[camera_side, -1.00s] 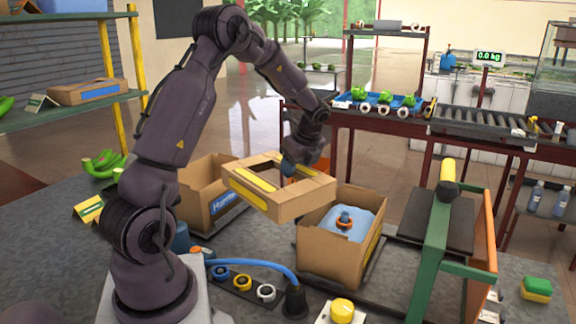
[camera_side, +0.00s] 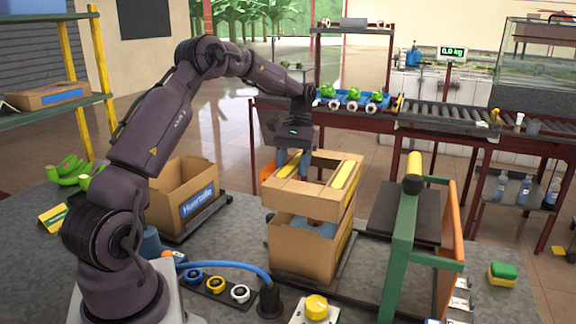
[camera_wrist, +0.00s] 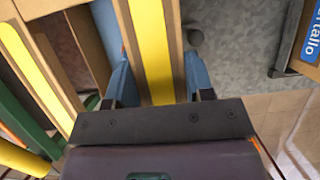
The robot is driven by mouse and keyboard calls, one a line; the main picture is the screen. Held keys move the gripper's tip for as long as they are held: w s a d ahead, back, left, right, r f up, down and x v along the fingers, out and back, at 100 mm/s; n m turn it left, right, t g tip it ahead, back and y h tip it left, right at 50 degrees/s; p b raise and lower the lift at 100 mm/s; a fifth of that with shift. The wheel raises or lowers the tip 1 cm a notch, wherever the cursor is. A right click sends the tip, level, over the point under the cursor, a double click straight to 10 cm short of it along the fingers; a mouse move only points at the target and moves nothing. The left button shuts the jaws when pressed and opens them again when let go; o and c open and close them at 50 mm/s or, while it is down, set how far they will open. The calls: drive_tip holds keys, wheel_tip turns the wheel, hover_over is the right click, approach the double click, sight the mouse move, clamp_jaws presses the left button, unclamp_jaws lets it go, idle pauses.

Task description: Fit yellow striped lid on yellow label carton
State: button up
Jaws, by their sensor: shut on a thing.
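The yellow striped lid (camera_side: 300,203) is a cardboard frame with an open middle and yellow stripes along its top. The lid is over the carton's mouth. A gap shows between them at the right; contact at the left front cannot be told. The bag inside is mostly hidden.
An open carton with a blue label (camera_side: 165,212) stands to the left. A green frame with a yellow roller (camera_side: 413,170) stands close on the right. A blue hose (camera_side: 235,266), a knob strip (camera_side: 215,284) and a yellow button (camera_side: 317,307) lie in front.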

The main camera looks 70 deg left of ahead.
drive_tip(key=shift+f, duration=3.85)
drive_tip(key=shift+f, duration=0.55)
drive_tip(key=o, duration=1.3)
drive_tip(key=shift+r, duration=0.2)
drive_tip(key=shift+r, duration=1.3)
drive_tip(key=shift+r, duration=0.1)
drive_tip(key=shift+r, duration=3.4)
